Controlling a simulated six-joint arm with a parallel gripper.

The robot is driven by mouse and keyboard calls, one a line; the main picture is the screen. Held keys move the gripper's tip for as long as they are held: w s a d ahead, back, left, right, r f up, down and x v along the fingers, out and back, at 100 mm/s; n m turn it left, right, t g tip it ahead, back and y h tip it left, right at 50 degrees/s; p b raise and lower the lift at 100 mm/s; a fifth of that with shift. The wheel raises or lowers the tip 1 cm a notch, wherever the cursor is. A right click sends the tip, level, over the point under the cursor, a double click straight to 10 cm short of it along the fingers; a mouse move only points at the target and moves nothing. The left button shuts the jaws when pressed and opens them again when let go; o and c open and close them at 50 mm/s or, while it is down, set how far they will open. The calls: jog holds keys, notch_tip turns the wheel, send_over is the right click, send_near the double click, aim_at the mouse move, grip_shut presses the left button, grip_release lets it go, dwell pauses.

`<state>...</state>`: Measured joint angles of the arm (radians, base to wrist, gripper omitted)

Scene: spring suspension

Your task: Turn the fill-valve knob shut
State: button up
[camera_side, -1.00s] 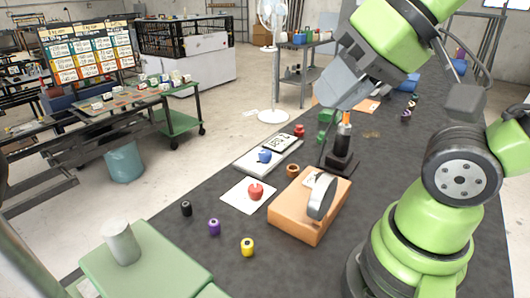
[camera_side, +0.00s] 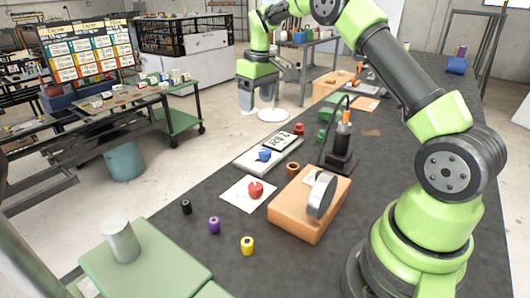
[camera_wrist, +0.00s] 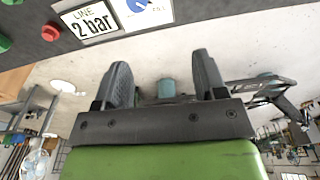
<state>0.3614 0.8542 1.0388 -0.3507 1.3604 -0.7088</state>
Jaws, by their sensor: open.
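A blue knob (camera_side: 264,155) sits on a white plate (camera_side: 250,163) beside a sign (camera_side: 280,142) reading "LINE 2 bar" in the wrist view. A red knob (camera_side: 255,189) sits on a white card (camera_side: 236,198) nearer the camera. I cannot tell from any label which one is the fill valve. My gripper (camera_side: 258,98) points down beyond the bench's left edge, apart from both knobs. In the wrist view its fingers (camera_wrist: 162,80) are spread and empty. The plate (camera_wrist: 150,12) and sign (camera_wrist: 88,20) show at that view's top edge; the blue knob is mostly cut off.
An orange block with a grey ring gauge (camera_side: 322,196) stands right of the red knob. A black post with an orange tip (camera_side: 343,150) stands behind it. Small black, purple and yellow cylinders (camera_side: 247,246) stand in front. A red piece (camera_side: 299,129) is behind the sign.

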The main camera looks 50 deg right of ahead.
jog(key=g, duration=0.1)
send_over(265, 151)
jog(key=shift+n, duration=0.3)
notch_tip(265, 151, down, 8)
jog(key=shift+r, duration=0.15)
notch_tip(265, 151, down, 10)
jog(key=c, duration=0.9)
